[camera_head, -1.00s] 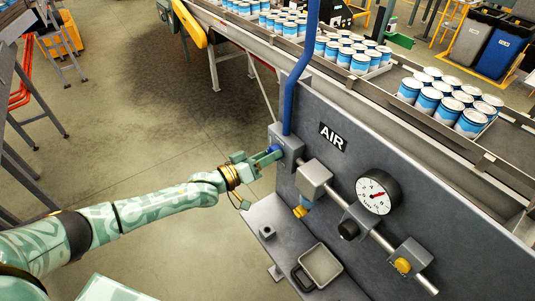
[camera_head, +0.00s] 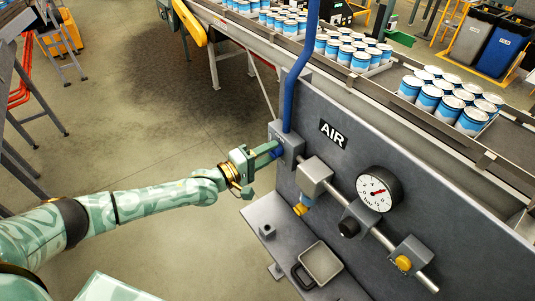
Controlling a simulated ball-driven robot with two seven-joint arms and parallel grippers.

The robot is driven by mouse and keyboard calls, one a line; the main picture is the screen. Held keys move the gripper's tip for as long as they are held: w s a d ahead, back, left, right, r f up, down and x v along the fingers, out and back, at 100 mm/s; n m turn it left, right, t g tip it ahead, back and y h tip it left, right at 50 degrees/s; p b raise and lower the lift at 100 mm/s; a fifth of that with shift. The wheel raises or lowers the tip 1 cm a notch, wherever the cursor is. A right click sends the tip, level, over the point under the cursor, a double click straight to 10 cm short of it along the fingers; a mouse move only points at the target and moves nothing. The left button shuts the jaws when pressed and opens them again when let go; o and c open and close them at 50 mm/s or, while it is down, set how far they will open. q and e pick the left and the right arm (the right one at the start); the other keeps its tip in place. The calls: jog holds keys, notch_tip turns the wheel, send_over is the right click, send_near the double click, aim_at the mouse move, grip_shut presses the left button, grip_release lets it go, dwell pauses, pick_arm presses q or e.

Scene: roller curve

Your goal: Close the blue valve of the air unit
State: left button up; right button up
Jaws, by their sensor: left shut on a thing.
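The air unit is mounted on a grey panel (camera_head: 330,105) with an "AIR" sign (camera_head: 332,133). The blue valve (camera_head: 277,153) sits on the grey block (camera_head: 289,146) at the unit's left end, below the blue pipe (camera_head: 290,100). My left gripper (camera_head: 268,153) reaches it from the left and is shut on the blue valve. The fingers hide most of the valve, so its exact angle is hard to tell. A round gauge (camera_head: 379,193) with a red needle is right of the sign. My right gripper is not in view.
A shelf (camera_head: 265,212) below the unit holds a grey tray (camera_head: 320,264). Cans (camera_head: 450,98) stand on the conveyor behind.

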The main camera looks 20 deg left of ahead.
pick_arm(q)
jog(key=shift+n, duration=0.5)
jog(key=o, duration=1)
jog(key=shift+s, duration=0.1)
jog(key=b+v, duration=0.2)
jog(key=v, duration=1.4)
jog(key=shift+a+f, duration=0.1)
jog(key=shift+a, duration=0.05)
